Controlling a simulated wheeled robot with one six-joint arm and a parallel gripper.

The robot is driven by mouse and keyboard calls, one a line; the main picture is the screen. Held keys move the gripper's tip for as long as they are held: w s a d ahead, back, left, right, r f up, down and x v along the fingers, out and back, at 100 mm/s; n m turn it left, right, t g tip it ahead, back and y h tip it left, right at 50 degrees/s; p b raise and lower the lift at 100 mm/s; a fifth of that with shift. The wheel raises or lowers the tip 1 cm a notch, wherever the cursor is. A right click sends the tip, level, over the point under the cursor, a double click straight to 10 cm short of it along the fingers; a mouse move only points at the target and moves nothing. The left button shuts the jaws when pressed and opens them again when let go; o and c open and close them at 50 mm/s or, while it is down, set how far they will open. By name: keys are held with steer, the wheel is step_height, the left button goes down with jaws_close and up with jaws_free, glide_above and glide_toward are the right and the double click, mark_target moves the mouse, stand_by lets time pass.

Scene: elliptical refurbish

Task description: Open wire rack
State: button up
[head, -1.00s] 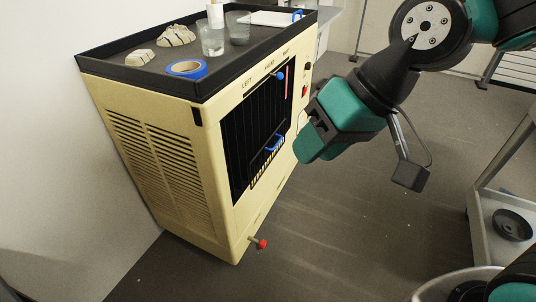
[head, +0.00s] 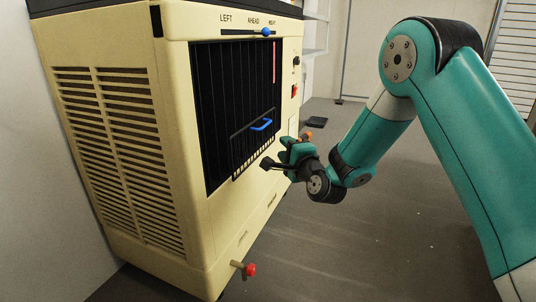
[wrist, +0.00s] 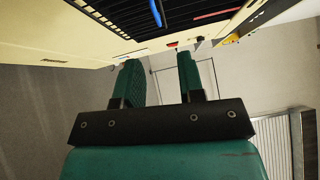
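The cream machine (head: 175,130) has a dark front opening with black vertical slats. What looks like the wire rack (head: 253,159), a dark frame with a pale toothed lower edge, sits low in this opening. A blue handle (head: 262,125) is on its upper part; a blue bar, likely this handle, shows at the top of the wrist view (wrist: 156,12). My gripper (head: 275,160) is in front of the opening's lower right, below the handle and apart from it. In the wrist view the two fingers (wrist: 158,62) are spread with nothing between them.
A blue slider knob (head: 266,32) sits under the LEFT, AHEAD, RIGHT labels. A red switch (head: 294,91) is on the front's right side. A red-tipped valve (head: 249,270) sticks out low at the front.

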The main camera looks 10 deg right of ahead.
steer(key=w+a+m+t+h, duration=0.1)
steer(key=w, duration=1.6)
steer(key=shift+w+f+m+p, duration=0.15)
steer(key=shift+w+m+p, duration=0.2)
steer(key=shift+p, duration=0.1)
steer(key=shift+a, duration=0.1)
jaws_close()
